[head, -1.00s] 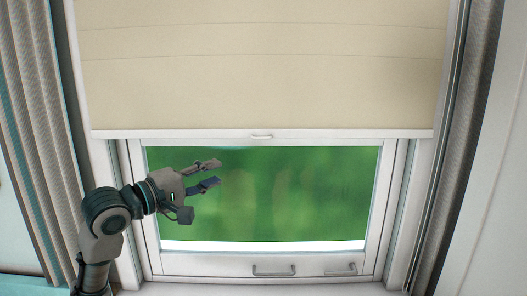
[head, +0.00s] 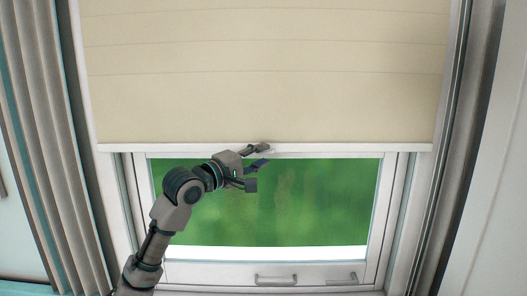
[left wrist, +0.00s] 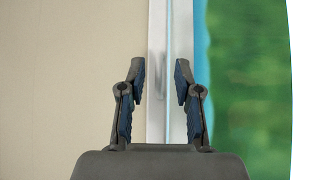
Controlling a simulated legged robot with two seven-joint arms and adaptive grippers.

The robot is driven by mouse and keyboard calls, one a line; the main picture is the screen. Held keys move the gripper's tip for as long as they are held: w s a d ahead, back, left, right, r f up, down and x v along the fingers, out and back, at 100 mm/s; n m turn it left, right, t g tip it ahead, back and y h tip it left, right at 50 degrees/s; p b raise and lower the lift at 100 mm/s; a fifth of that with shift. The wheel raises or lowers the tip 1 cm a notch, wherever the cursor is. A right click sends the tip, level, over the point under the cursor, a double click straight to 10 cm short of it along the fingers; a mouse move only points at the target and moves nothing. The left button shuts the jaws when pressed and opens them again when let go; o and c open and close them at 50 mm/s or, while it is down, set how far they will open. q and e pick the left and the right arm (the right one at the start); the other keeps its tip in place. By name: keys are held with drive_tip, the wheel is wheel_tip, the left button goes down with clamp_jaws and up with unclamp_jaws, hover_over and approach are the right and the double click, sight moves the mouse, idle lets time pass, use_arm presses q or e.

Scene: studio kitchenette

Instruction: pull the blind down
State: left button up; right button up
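The cream blind (head: 265,105) covers the upper part of the window and ends in a white bottom bar (head: 370,148). In the left wrist view the blind (left wrist: 70,70) fills the left side, with the white bar (left wrist: 156,60) running up the middle. My left gripper (head: 263,155) is at the middle of the bar, where the small pull handle was seen; in the head view the fingers hide it. In the left wrist view my left gripper (left wrist: 161,85) is open, its fingers apart in front of the bar area. I cannot tell whether they touch it. My right gripper is not in view.
The window pane (head: 310,205) shows green below the bar. The window frame carries a handle (head: 276,280) and a latch (head: 341,279) at its bottom. A grey curtain (head: 50,150) hangs at the left. The space before the pane's right half is clear.

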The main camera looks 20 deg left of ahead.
use_arm(q)
drive_tip(key=shift+w+a, duration=0.35)
drive_tip(key=shift+w, duration=0.25)
drive_tip(key=shift+d, duration=0.25)
clamp_jaws()
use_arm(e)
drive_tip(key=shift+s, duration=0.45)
use_arm(q)
drive_tip(key=shift+f, duration=0.1)
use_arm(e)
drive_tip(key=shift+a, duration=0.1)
